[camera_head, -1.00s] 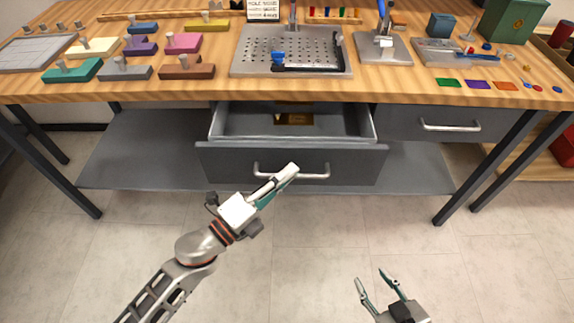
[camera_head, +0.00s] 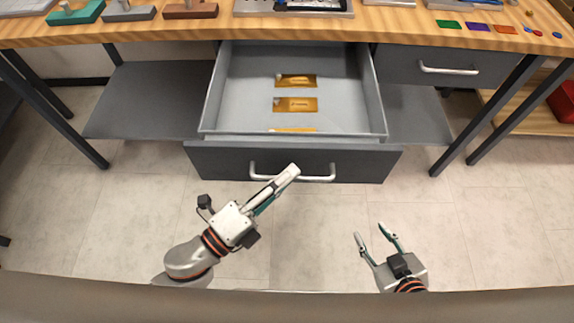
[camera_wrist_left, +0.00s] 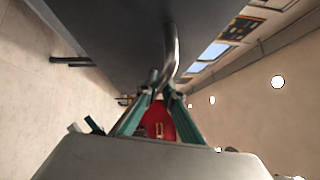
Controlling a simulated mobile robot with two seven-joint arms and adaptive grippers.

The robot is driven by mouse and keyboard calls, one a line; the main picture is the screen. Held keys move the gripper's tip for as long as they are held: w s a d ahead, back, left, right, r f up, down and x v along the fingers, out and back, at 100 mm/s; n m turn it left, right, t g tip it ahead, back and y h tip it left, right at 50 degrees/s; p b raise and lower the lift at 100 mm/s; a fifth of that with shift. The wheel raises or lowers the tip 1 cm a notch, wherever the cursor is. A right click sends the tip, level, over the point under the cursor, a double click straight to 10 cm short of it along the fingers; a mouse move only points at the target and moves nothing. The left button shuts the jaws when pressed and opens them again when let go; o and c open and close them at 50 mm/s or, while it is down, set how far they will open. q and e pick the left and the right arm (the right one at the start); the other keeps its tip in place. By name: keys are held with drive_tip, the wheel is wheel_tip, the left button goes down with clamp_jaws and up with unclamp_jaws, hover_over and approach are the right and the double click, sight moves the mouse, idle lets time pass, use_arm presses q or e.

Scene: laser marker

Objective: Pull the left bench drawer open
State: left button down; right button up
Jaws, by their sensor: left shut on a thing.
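The left bench drawer (camera_head: 215,155) stands pulled far out from under the bench. Gold plates (camera_head: 296,105) lie inside on its grey floor, the nearest partly hidden by the drawer front. Its silver bar handle (camera_head: 318,179) is on the front face. My left gripper (camera_head: 291,172) is shut on the handle near its middle. In the left wrist view the fingers (camera_wrist_left: 162,95) close around the handle bar (camera_wrist_left: 171,50) below the dark drawer front (camera_wrist_left: 120,35). My right gripper (camera_head: 371,240) is open and empty, to the right, in front of the drawer and apart from it.
The right bench drawer (camera_head: 400,66) is shut. The wooden bench top (camera_head: 400,22) carries coloured blocks at left and small coloured plates (camera_head: 478,28) at right. A grey lower shelf (camera_head: 140,110) and dark bench legs (camera_head: 510,115) flank the drawer. The floor in front is clear.

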drive_tip(key=shift+s+f, duration=0.25)
drive_tip(key=shift+s, duration=0.05)
use_arm(q)
drive_tip(key=c, duration=2.4)
unclamp_jaws()
drive_tip(key=shift+c, duration=0.2)
use_arm(e)
drive_tip(key=shift+a, duration=0.2)
use_arm(q)
drive_tip(key=shift+s, duration=0.1)
drive_tip(key=v, duration=1.2)
use_arm(e)
drive_tip(key=shift+d, duration=0.1)
use_arm(q)
drive_tip(key=shift+a, duration=0.1)
use_arm(e)
drive_tip(key=shift+r, duration=0.1)
